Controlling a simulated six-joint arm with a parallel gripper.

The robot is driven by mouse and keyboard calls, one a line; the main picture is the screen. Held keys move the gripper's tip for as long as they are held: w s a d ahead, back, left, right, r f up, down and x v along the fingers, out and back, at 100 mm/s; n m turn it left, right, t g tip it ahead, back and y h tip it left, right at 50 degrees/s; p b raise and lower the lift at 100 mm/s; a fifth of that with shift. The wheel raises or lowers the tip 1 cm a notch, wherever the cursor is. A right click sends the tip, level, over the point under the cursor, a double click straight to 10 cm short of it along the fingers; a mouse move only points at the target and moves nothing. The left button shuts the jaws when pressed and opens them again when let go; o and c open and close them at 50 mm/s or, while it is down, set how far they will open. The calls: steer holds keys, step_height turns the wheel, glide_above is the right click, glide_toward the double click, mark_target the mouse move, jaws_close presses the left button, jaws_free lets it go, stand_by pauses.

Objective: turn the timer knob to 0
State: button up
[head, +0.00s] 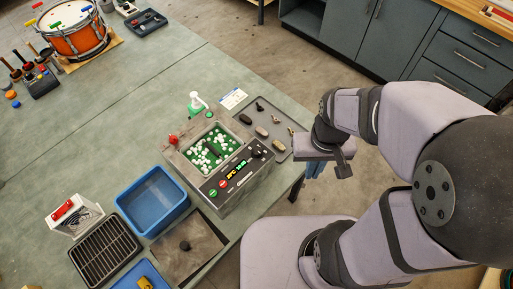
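A grey drum machine (180,161) stands near the table's right edge, its open top showing a green inside with white pellets. Its sloped black front panel carries a red and a green button, small lit displays and, at the upper right end, a dark round knob (257,154). The knob's pointer and scale are too small to read. My gripper (328,172) hangs in the air to the right of the machine, beyond the table edge, apart from the knob. Its fingers are small and seen at an angle, so I cannot tell whether they are open.
A grey tray (273,107) with dark and tan pieces lies behind the machine. A drum (73,28) stands far left. The middle table is clear.

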steer(key=o, duration=0.8)
steer(key=shift+w+a, duration=0.1)
steer(key=shift+w, duration=0.05)
steer(key=shift+o, duration=0.2)
steer(key=r+m+b, duration=0.1)
steer(key=m+b, duration=0.7)
steer(key=m, duration=1.1)
glide_above(256, 150)
steer(key=shift+w+d+r+g, duration=0.2)
steer(key=shift+d+g, duration=0.1)
steer(key=shift+d, duration=0.1)
steer(key=shift+w+a+r+m, duration=0.1)
steer(key=shift+a+m, duration=0.3)
steer(key=shift+m, duration=0.2)
steer(key=shift+s+f+p, duration=0.2)
steer(key=shift+f+p, duration=0.4)
steer(key=shift+f, duration=3.1)
steer(key=shift+c, duration=0.4)
steer(key=c, duration=1)
